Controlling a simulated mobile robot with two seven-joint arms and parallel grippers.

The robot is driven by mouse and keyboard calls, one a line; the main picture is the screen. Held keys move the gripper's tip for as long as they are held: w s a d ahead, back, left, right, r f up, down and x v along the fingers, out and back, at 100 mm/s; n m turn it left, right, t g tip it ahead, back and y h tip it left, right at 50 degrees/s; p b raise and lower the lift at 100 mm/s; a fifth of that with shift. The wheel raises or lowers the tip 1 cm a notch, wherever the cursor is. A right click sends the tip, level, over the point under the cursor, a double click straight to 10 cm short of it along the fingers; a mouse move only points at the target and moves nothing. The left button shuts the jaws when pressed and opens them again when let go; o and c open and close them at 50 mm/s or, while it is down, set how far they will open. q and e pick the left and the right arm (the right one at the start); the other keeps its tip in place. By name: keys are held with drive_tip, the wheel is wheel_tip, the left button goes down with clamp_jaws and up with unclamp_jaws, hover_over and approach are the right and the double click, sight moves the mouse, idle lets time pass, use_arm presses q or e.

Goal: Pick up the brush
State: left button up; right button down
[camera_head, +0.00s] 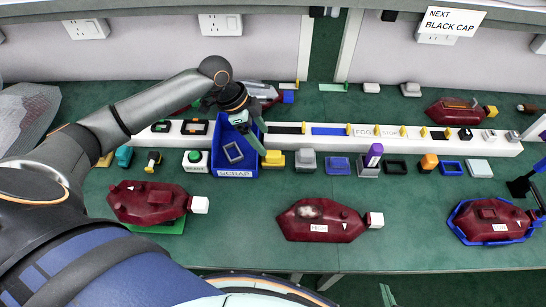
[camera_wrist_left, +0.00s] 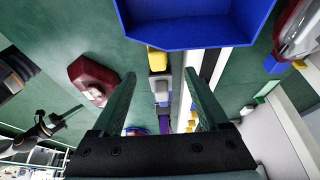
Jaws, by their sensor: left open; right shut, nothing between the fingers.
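I cannot pick out the brush with certainty. A small dark and brown item (camera_head: 527,107) at the far right of the bench could be it, but it is too small to tell. My left gripper (camera_head: 252,141) is over the blue scrap bin, pointing down and to the right. Its two green fingers stand wide apart with nothing between them in the left wrist view (camera_wrist_left: 160,75). A dark shape at the right edge of the head view looks like my right gripper (camera_head: 523,186), beside the right-hand lamp. It is shut and empty.
The blue scrap bin (camera_head: 236,174) holds a grey frame. Dark red lamps (camera_head: 320,220) lie along the front. A purple upright item (camera_head: 372,158) and several small blocks stand beside the white rail (camera_head: 310,138). Green bench shows between the lamps.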

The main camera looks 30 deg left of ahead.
sight(272, 153)
use_arm(q)
drive_tip(key=x, duration=0.8)
drive_tip(key=shift+s+d+f, duration=0.1)
drive_tip(key=shift+s+d, duration=0.1)
clamp_jaws()
idle(0.4)
